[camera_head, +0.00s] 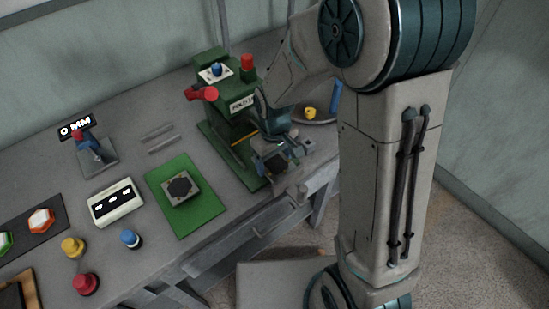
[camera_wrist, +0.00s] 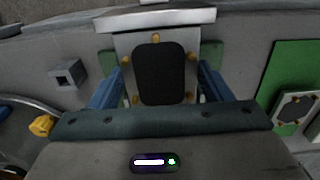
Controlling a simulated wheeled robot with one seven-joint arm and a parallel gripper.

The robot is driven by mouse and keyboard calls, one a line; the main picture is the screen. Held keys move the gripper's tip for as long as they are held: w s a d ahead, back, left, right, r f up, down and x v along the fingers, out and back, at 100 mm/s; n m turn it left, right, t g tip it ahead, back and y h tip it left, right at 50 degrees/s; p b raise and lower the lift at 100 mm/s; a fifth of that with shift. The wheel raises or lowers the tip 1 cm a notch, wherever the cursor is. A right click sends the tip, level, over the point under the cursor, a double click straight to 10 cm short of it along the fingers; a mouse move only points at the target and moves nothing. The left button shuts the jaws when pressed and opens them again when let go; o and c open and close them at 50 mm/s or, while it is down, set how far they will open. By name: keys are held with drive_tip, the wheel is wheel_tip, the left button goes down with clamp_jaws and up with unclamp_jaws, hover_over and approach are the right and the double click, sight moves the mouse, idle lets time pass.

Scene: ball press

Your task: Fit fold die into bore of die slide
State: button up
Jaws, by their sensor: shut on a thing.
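My gripper (camera_wrist: 160,84) is shut on the fold die (camera_wrist: 160,72), a pale plate with a black rounded pad and several brass studs. Its blue fingers flank the plate. In the head view, the dark pad (camera_head: 277,164) shows under my gripper, in front of the green press (camera_head: 232,100). A silver bar (camera_wrist: 155,19) lies beyond the die in the wrist view and may be part of the die slide. The bore is hidden, and I cannot tell whether the die sits in it or above it.
A second die (camera_head: 180,188) lies on a green mat (camera_head: 206,218) to the left. A grey block with a square hole (camera_wrist: 68,75) stands near my gripper. A round tray (camera_head: 318,120) holds a yellow piece (camera_head: 310,112). A counter box (camera_head: 116,203) and coloured knobs stand further left.

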sight(274, 163)
drive_tip(key=shift+f+b, duration=1)
drive_tip(key=shift+f, duration=0.25)
drive_tip(key=o, duration=1.2)
drive_tip(key=shift+r, duration=0.1)
wheel_tip(274, 163, up, 14)
drive_tip(key=shift+f, duration=0.15)
drive_tip(key=s+d+r+m+t, duration=0.1)
drive_tip(key=s+d+m, duration=0.1)
drive_tip(key=s+d, duration=0.2)
drive_tip(key=s+d+r+m+t, duration=0.1)
drive_tip(key=s+d+m, duration=0.1)
drive_tip(key=s+d, duration=0.2)
drive_tip(key=s+d+r+m, duration=0.1)
drive_tip(key=s+d+m, duration=0.2)
drive_tip(key=s, duration=0.1)
drive_tip(key=shift+d+t, duration=0.4)
